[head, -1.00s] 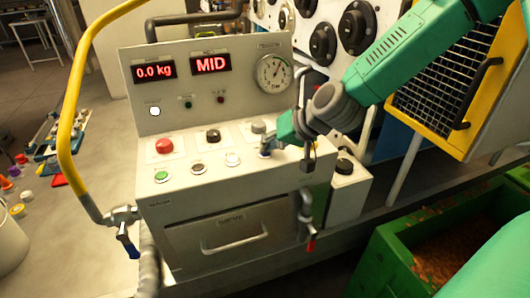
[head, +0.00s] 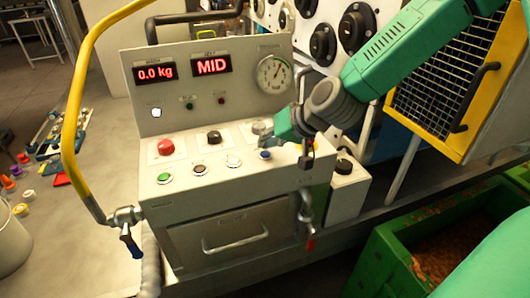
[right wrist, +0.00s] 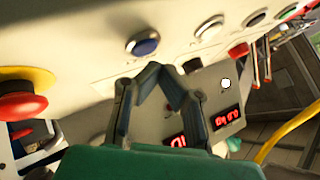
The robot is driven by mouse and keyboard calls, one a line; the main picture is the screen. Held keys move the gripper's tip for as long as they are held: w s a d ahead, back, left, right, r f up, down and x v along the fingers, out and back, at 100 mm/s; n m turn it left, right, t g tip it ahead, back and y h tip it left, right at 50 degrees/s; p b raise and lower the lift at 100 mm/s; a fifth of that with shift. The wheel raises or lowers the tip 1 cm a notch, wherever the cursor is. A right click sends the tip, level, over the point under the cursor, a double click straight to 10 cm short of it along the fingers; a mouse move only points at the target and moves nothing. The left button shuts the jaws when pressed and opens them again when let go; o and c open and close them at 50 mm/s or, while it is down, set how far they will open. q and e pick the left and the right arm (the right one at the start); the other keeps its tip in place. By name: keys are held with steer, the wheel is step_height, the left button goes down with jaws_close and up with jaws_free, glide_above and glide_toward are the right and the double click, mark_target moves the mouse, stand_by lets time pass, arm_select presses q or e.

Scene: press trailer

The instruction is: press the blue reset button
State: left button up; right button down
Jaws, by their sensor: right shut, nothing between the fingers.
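The blue button (head: 265,155) sits in a silver ring on the front row of the grey control panel (head: 215,178), at its right end. It also shows in the right wrist view (right wrist: 143,44), uncovered. My right gripper (head: 266,140) is just behind and above the blue button in the head view, apart from it as far as I can tell. In the right wrist view its fingertips (right wrist: 157,70) come together with nothing between them, below the button in the picture. My left gripper is not in view.
White (head: 233,161), black (head: 198,168) and green (head: 164,178) buttons line the same row. A red mushroom button (head: 166,147) and black knob (head: 213,137) stand behind. A red stop button on yellow (right wrist: 20,100) is close to my right gripper. Displays read 0.0 kg and MID.

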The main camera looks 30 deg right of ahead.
mark_target(266, 154)
steer(key=shift+r+p, duration=2.3)
steer(key=shift+r, duration=0.3)
steer(key=shift+f, duration=0.1)
